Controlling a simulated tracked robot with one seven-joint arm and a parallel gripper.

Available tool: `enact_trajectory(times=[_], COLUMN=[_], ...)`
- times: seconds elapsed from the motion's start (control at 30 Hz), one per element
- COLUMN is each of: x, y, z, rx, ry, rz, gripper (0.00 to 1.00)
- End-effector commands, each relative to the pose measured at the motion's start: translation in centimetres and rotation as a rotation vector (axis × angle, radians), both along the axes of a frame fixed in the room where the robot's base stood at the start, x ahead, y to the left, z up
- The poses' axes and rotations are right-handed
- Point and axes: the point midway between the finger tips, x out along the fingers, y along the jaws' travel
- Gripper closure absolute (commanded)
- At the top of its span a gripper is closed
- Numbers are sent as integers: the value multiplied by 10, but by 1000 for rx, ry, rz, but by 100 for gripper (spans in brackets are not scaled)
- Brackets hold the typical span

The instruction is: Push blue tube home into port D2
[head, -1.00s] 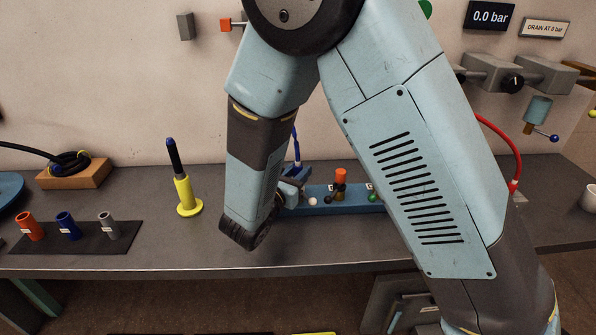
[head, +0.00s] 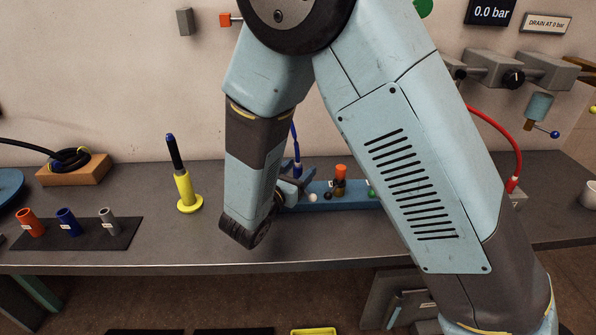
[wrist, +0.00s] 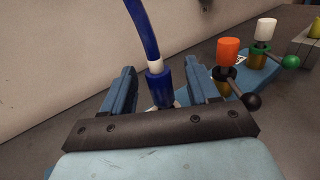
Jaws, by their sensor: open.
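The blue tube (head: 296,140) rises from the blue port block (head: 350,200) on the bench. In the wrist view the blue tube (wrist: 141,28) has a white band above a blue collar. The collar (wrist: 160,87) stands nearly upright between the fingers of my gripper (wrist: 161,70). The fingers are open, with a gap on either side of the collar. In the head view my gripper (head: 296,188) is at the left end of the block, partly hidden by my arm. The collar's lower end and the port beneath are hidden by my gripper, and no D2 label is readable.
An orange-capped port (wrist: 228,50) with a black-knobbed lever (wrist: 250,99) stands close to the right finger. Beyond it is a white-capped port (wrist: 265,30) with a green knob. A yellow stand (head: 186,192) is left of my arm.

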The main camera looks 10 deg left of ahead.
Motion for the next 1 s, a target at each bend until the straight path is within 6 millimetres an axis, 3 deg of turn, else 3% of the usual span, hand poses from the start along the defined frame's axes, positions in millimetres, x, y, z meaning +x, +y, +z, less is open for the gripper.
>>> enact_trajectory(times=[0.17, 0.7, 1.0], x=[-20, -111, -128], y=[8, 41, 46], z=[-1, -2, -1], rx=[-3, -2, -1], ry=[4, 2, 1], rz=[5, 4, 1], gripper=[40, 40, 40])
